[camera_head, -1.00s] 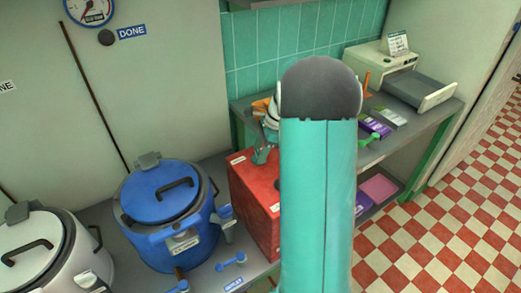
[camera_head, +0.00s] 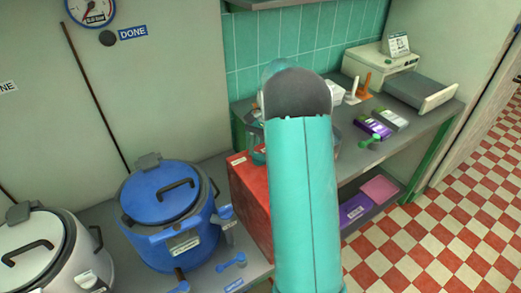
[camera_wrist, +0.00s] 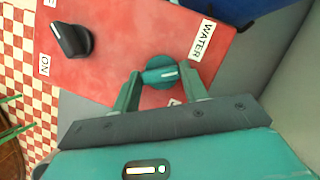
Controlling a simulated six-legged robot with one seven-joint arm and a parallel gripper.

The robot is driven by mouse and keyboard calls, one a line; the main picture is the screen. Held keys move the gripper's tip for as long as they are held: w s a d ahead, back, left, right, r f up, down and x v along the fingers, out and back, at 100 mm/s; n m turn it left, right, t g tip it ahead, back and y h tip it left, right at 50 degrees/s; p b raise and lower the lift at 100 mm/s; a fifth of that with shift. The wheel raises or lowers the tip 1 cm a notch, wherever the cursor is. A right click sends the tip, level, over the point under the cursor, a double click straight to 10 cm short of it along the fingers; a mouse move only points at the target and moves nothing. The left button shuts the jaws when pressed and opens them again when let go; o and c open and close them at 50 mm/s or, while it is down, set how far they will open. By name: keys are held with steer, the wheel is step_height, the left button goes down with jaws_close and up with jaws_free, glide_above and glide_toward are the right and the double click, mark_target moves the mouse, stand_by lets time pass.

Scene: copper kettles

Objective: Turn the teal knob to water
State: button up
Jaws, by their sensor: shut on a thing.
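The teal knob (camera_wrist: 153,77) sits on the red box (camera_wrist: 115,60) in the wrist view. My gripper (camera_wrist: 161,70) has one finger on each side of the knob and is shut on it. The knob's white line runs roughly sideways, its right end toward the side with the WATER label (camera_wrist: 202,40). Another label near the knob's lower right is mostly hidden by a finger. In the head view the red box (camera_head: 247,200) stands right of the blue kettle, and my arm hides the knob and most of my gripper.
A black knob (camera_wrist: 71,40) with an ON label (camera_wrist: 45,65) is on the same red face. The blue kettle (camera_head: 165,220) stands close left of the box, with a white kettle (camera_head: 45,255) beyond. A grey bench (camera_head: 410,135) holds purple and grey boxes and a cream machine (camera_head: 380,65).

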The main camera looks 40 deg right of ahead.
steer(key=shift+a+f+n+g+h, duration=0.1)
steer(key=shift+n+g+h, duration=0.25)
steer(key=shift+n, duration=0.85)
steer(key=o, duration=1)
steer(key=shift+w, duration=0.1)
steer(key=v, duration=1.4)
